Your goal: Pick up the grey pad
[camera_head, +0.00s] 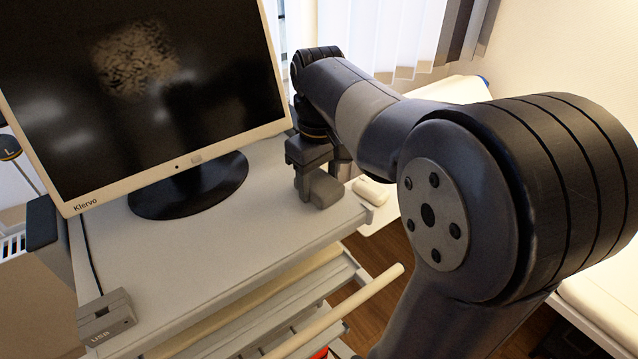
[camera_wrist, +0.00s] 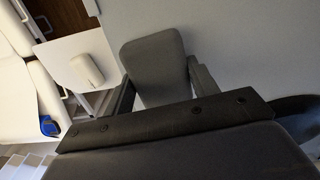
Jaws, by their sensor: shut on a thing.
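The grey pad (camera_head: 325,190) is a rounded block at the far right corner of the cart top, below my gripper (camera_head: 320,176). In the wrist view the pad (camera_wrist: 155,62) sits between the two fingers of my gripper (camera_wrist: 163,88), one finger along each side. My gripper is shut on it from above. The pad's near end is hidden by the gripper body in the wrist view. I cannot tell whether the pad's underside touches the cart top.
A monitor (camera_head: 140,85) stands on the cart top (camera_head: 230,225), left of my gripper. A small USB box (camera_head: 107,318) lies at the front left. A pale rounded object (camera_head: 372,191) rests on a white surface beyond the cart's right edge. A rail (camera_head: 340,312) runs below the edge.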

